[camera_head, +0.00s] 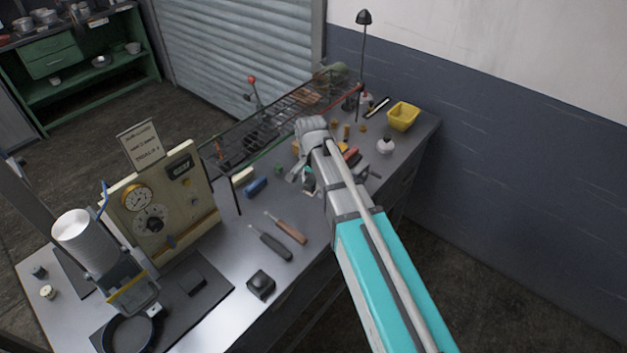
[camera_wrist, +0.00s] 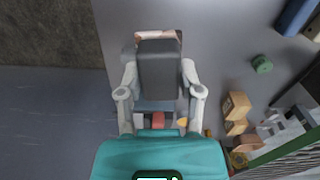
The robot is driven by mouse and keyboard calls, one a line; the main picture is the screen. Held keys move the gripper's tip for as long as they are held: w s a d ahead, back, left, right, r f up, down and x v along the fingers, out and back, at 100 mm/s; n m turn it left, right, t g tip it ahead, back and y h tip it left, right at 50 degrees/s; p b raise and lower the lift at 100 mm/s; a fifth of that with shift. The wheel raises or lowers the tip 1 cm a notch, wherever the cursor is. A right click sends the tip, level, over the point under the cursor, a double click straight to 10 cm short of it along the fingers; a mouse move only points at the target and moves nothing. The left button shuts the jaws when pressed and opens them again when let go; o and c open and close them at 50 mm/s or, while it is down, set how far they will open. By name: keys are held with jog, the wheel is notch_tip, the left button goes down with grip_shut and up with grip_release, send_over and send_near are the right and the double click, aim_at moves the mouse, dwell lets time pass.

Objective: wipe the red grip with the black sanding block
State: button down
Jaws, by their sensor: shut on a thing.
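My gripper (camera_head: 302,182) is above the grey bench, beside the wire rack. In the wrist view its two fingers (camera_wrist: 160,82) are closed on the sides of a dark block, the black sanding block (camera_wrist: 160,68). A pale brownish strip shows at the block's far end. In the head view the arm and fingers hide most of the block. A small red piece (camera_wrist: 158,120) shows between the fingers, close to my wrist. A red item (camera_head: 352,155) lies on the bench right of my arm; I cannot tell whether either is the red grip.
A wire rack (camera_head: 262,128) runs along the bench's back edge, with a red-knobbed lever (camera_head: 251,80) behind it. A blue item (camera_head: 256,187), two handled tools (camera_head: 272,244) and a yellow bin (camera_head: 403,116) stand or lie around. A gauge panel (camera_head: 155,203) stands at left.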

aim_at(312, 187)
jog(key=c, duration=0.9)
grip_release()
jog(key=c, duration=0.4)
jog(key=shift+f+b, duration=1.45)
jog(key=shift+f, duration=0.05)
jog(key=shift+r, duration=0.1)
